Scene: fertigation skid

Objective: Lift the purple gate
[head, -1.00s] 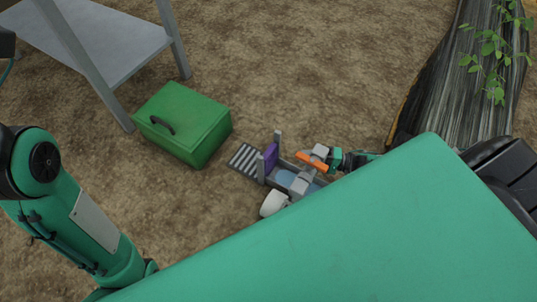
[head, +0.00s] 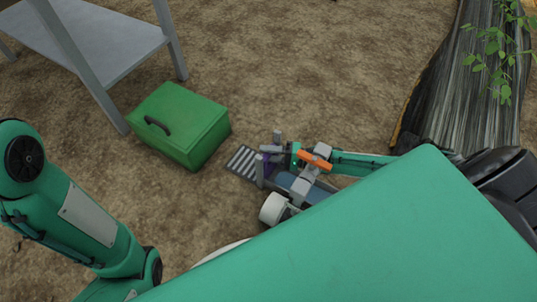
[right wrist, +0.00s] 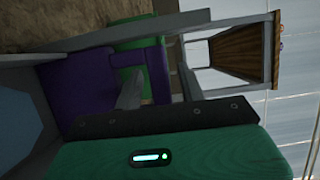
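The purple gate (head: 267,167) stands between grey posts at the left end of a small grey channel (head: 284,180) in the head view. My right gripper (head: 273,152) is at the top of the gate and covers part of it. In the right wrist view the purple gate (right wrist: 75,82) fills the left middle, with a purple bar reaching right. A grey finger (right wrist: 130,92) is in front of the purple parts. Whether the fingers are closed on the gate is not clear. My left arm shows at the left of the head view, but its gripper does not.
A striped grate (head: 242,161) adjoins the channel on the left. A green box (head: 180,125) with a dark handle stands beyond it. A grey table (head: 110,45) is at the upper left. A white round part (head: 273,208) sits in front of the channel. Bare soil lies behind.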

